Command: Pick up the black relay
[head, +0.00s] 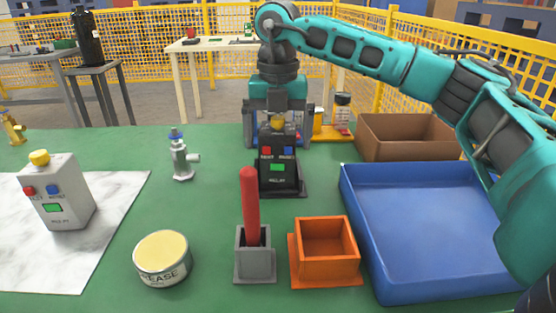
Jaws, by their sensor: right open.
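The black relay (280,172) stands upright on a dark base (292,191) near the middle of the green table. It has a yellow knob on top, red and blue buttons and a green button on its front. My right gripper (278,130) points down over the relay's top. Its fingers are apart, one to each side of the upper relay, with visible gaps; I cannot tell its exact depth against the relay. The relay hides part of the gripper. My left gripper is not in view.
A grey relay (58,195) stands on a marble-patterned sheet at left. A grease tin (162,258), a grey holder (255,262) with a red rod, and an orange box (325,255) are in front. A blue tray (430,230) and a brown box (408,135) are right. A valve (181,158) stands left.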

